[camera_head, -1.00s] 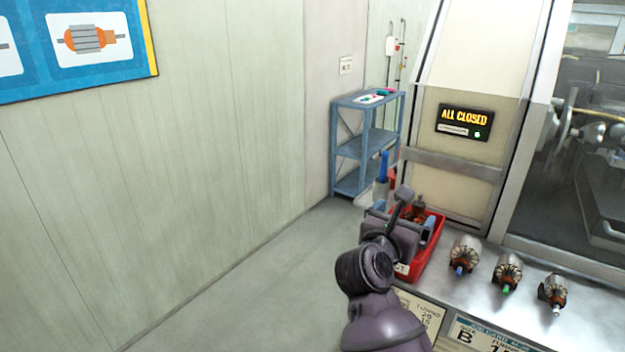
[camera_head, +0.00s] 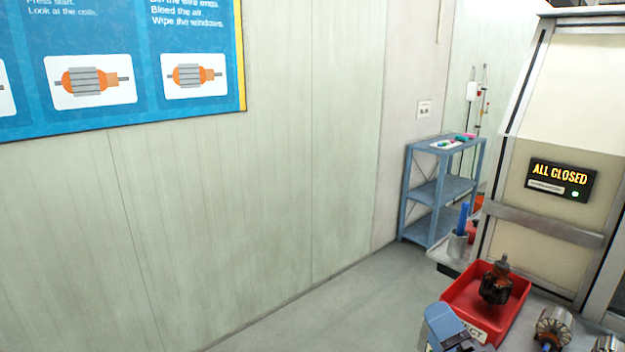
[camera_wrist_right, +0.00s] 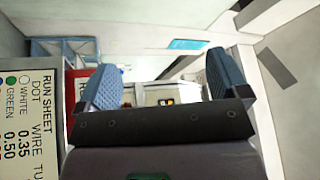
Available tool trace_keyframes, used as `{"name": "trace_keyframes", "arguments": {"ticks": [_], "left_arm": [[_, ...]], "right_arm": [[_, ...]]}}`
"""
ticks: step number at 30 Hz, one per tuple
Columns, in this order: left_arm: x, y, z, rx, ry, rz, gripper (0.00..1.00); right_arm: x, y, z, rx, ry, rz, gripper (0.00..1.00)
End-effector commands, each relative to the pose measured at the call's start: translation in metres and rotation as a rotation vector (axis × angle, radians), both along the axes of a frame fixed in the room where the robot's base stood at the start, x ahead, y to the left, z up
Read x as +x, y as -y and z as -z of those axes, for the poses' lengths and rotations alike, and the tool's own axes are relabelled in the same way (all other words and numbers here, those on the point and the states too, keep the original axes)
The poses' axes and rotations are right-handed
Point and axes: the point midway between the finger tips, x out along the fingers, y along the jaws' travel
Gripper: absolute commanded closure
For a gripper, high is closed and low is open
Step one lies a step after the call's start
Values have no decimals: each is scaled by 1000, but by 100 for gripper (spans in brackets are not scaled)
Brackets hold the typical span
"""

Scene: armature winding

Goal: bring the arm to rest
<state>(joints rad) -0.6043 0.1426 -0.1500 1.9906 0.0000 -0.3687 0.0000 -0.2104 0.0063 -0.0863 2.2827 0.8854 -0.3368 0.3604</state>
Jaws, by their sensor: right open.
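My right gripper (camera_wrist_right: 163,85) is open in the right wrist view, its two blue ribbed fingers wide apart with nothing between them. In the head view a blue-tipped part of my right gripper (camera_head: 446,328) shows at the bottom edge, in front of the red tray's near left corner; the rest of the arm is out of frame. My left gripper is not in view.
A red tray (camera_head: 462,293) holds an armature (camera_head: 495,284). More armatures (camera_head: 553,327) stand on the bench to its right. A blue shelf unit (camera_head: 440,188) stands behind. An "ALL CLOSED" display (camera_head: 561,179) is on the machine. The floor at left is clear.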

Motion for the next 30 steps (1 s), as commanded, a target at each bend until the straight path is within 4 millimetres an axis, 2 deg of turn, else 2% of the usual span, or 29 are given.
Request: {"name": "trace_keyframes", "arguments": {"ticks": [3, 7, 12, 15, 21, 30], "left_arm": [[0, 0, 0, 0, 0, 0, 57], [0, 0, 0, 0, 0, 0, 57], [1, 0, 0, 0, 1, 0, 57], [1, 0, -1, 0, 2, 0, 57], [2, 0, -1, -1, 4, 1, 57], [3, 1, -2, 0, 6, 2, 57]], "right_arm": [[-19, -7, 40, -257, -140, -42, 7], [-45, -5, 86, -530, -311, -92, 7], [-90, 14, 142, -854, -565, -164, 7], [-117, 28, 165, -996, -701, -202, 7], [-157, 51, 189, -1164, -891, -255, 7], [-202, 76, 204, -1308, -1098, -312, 7]]}}
